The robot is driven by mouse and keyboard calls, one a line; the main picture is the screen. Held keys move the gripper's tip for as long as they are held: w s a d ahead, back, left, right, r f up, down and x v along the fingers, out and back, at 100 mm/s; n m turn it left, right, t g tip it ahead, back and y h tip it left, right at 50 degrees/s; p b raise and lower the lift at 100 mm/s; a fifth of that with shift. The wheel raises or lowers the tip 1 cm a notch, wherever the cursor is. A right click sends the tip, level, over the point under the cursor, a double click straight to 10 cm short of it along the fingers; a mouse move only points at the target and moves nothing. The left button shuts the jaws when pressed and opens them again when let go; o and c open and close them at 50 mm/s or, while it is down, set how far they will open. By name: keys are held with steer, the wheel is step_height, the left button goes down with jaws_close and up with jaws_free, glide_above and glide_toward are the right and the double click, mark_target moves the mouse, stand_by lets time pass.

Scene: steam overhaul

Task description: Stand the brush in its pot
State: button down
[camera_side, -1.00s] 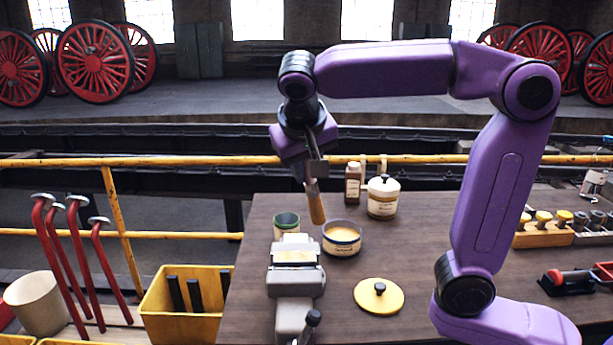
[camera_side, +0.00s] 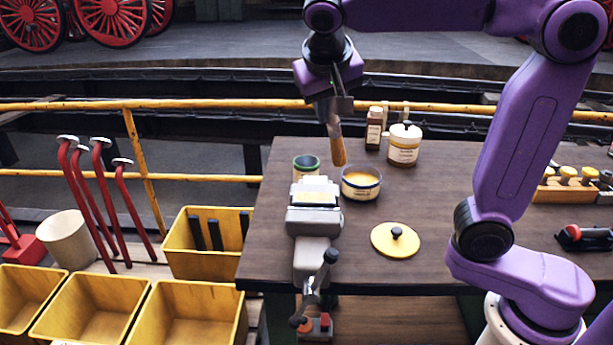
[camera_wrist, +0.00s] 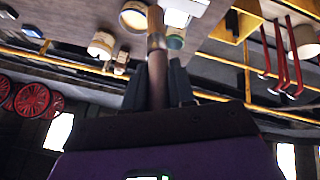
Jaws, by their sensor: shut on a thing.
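My gripper (camera_side: 335,105) is shut on the brush (camera_side: 338,152) and holds it in the air above the bench, brown end down and slightly tilted. In the wrist view the brush (camera_wrist: 157,70) runs out from between my fingers, with a metal band near its far end. A small green-rimmed pot (camera_side: 306,172) stands on the bench just left of the brush; its rim also shows in the wrist view (camera_wrist: 175,42). A tin with yellow contents (camera_side: 361,184) stands just right of the brush. Which one is the brush's pot is not marked.
A grey vise (camera_side: 315,222) stands in front of the green-rimmed pot. A yellow lid (camera_side: 395,240) lies to the right. A brown bottle (camera_side: 374,128) and a labelled jar (camera_side: 404,146) stand behind.

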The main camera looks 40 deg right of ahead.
steer(key=w+d+f+n+g+y, duration=0.1)
steer(key=w+d+f+n+y, duration=0.15)
steer(key=w+d, duration=0.75)
steer(key=w+d+f+n+y, duration=0.25)
steer(key=w+d, duration=0.35)
steer(key=w, duration=0.8)
step_height(320, 180, down, 13)
steer(key=shift+s+m, duration=0.2)
steer(key=shift+m, duration=0.1)
stand_by(0.5)
steer(key=shift+a, duration=0.1)
steer(key=c, duration=0.9)
jaws_free()
steer(key=shift+o, duration=0.2)
